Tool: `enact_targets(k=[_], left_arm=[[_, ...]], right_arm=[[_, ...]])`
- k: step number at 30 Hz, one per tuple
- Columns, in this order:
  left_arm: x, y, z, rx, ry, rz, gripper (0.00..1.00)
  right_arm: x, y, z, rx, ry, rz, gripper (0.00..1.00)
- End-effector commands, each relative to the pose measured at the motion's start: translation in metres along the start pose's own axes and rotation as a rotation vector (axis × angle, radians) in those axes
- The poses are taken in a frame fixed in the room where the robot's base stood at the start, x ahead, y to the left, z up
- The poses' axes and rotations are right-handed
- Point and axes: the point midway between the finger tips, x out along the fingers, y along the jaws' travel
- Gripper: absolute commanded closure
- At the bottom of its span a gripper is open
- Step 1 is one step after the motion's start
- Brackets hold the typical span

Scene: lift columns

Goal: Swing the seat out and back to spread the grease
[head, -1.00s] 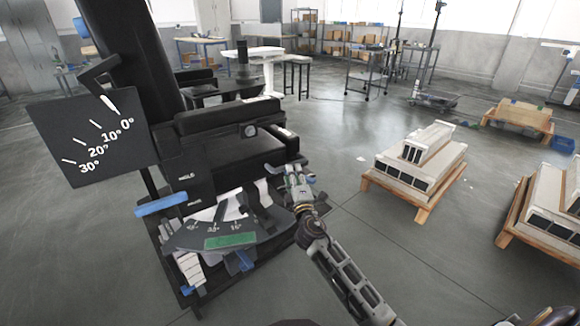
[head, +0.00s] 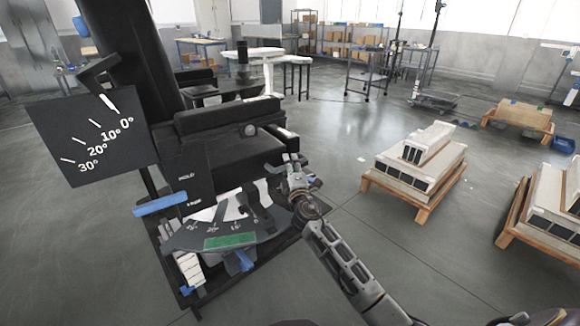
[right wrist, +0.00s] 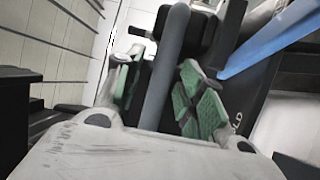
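The black seat (head: 235,155) stands at the left, with a tall black back and a round knob (head: 249,130) on its side. A curved grey scale plate (head: 190,238) with a green band (head: 230,240) lies below it. My right gripper (head: 288,165) is at the seat's front right corner. In the right wrist view its green-padded fingers (right wrist: 165,90) are spread either side of a grey rounded bar (right wrist: 172,50); I see no firm closing on it. No grease can be made out. My left gripper is out of view.
A black angle board (head: 90,140) marked 0° to 30° stands left of the seat. Wooden pallets with pale blocks (head: 420,160) stand at the right. Tables and shelves line the back. Floor between seat and pallets is clear.

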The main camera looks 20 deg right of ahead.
Motion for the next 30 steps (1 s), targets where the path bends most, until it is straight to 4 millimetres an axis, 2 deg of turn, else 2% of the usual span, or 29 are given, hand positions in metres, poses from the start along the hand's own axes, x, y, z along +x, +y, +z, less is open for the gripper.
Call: enact_targets(k=[5,12,15,30], left_arm=[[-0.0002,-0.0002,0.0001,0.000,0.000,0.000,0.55],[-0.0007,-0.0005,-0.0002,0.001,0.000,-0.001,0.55],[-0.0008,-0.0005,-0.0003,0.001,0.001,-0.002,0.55],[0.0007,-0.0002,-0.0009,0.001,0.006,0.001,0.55]], right_arm=[[0.0000,-0.0001,0.0001,0.000,0.000,0.000,0.61],[-0.0001,-0.0001,0.0003,0.000,0.000,0.000,0.91],[-0.0002,-0.0002,0.0003,0.000,0.000,0.000,1.00],[-0.0014,-0.0012,-0.0013,-0.001,-0.008,-0.001,1.00]])
